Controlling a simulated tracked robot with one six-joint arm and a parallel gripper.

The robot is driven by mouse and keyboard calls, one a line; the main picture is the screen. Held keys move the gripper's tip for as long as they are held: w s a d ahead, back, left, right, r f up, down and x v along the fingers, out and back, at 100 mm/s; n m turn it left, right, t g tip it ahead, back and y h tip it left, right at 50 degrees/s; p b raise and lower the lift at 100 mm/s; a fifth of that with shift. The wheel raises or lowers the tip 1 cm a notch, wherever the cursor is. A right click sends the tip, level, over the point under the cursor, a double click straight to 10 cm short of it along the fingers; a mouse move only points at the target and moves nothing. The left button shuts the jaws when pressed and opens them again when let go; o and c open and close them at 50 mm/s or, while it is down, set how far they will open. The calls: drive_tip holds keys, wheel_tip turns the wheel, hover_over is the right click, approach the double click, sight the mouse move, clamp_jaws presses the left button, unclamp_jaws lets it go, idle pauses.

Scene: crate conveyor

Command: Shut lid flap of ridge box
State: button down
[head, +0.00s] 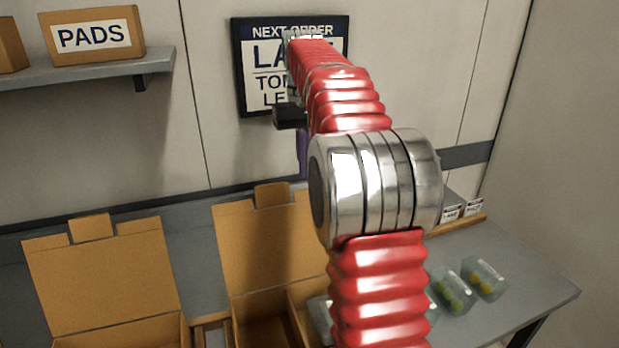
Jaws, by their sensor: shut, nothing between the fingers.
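Two brown cardboard boxes stand at the bottom of the head view with their lid flaps raised. The left box (150,335) has its flap (100,280) upright, with a small tab on top. The middle box (262,331) also has its flap (255,245) upright, partly hidden by my arm. No name shows on either, so I cannot tell which is the ridge box. My gripper (302,155) is partly hidden behind my red arm, in front of the wall sign and above the middle flap. It is shut and empty, apart from both flaps.
A shelf (90,70) with a PADS box (93,36) is at upper left. An order sign (265,80) hangs on the wall. Clear tubs (484,278) with green and yellow items stand on the grey table (530,285), right. The table's right end is bare.

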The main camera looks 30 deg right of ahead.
drive_tip(key=shift+s+a+f, duration=0.15)
drive_tip(key=shift+s+f, duration=0.05)
drive_tip(key=shift+s, duration=0.45)
drive_tip(key=shift+s+a+f, duration=0.2)
drive_tip(key=shift+s+f, duration=0.05)
drive_tip(key=shift+s, duration=0.35)
drive_tip(key=shift+s+a+f, duration=0.15)
drive_tip(key=shift+s+f, duration=0.05)
drive_tip(key=shift+s, duration=0.45)
drive_tip(key=shift+s+a+r, duration=0.1)
